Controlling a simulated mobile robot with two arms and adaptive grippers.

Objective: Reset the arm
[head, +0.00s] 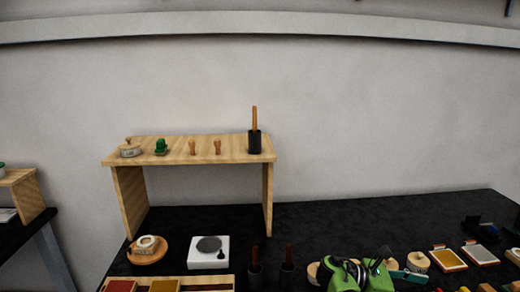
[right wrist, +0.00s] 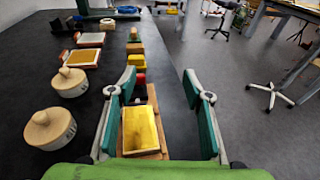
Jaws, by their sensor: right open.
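My right gripper (right wrist: 158,76) is open in the right wrist view, its two teal-padded fingers standing apart. A yellow block in a wooden tray (right wrist: 141,130) shows between the fingers, with a gap on both sides; I cannot tell how far below them it is. In the head view, green and dark parts that look like my right gripper (head: 410,277) are at the bottom, low over the black table, pointing right. They hide part of the table there. My left gripper is not in view.
Wood-handled round stamps (right wrist: 70,82) and shallow ink trays (right wrist: 83,57) lie left of the gripper. The black table (right wrist: 50,100) ends just right of it, with open floor beyond. A wooden shelf (head: 140,190) with small items stands at the back left.

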